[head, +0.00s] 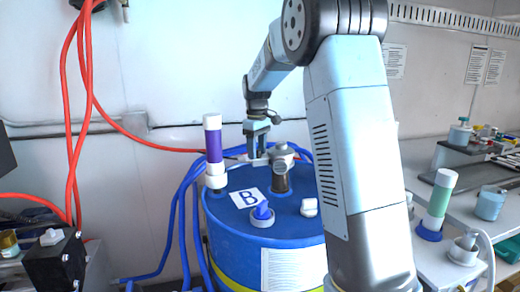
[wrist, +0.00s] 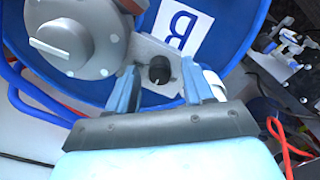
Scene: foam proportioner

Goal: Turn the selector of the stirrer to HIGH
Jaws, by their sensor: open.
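The stirrer (head: 281,172) stands on top of the blue drum (head: 285,235), with a grey head. In the wrist view its round grey housing (wrist: 95,70) carries a light pointer bar (wrist: 52,50) and pale dots around it. A small black knob (wrist: 159,69) sits on a light plate (wrist: 150,48) beside the housing. I cannot tell for certain which is the selector, and no HIGH mark is readable. My gripper (head: 257,156) is open, pointing down beside the stirrer head. In the wrist view its fingertips (wrist: 162,78) lie either side of the black knob; contact is unclear.
A purple-and-white cylinder (head: 213,145) stands at the drum's left. A "B" label (head: 246,197), a blue valve (head: 262,213) and a white cap (head: 309,207) are on the lid. Blue hoses (head: 184,220) hang at left. A bench (head: 455,185) stands right.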

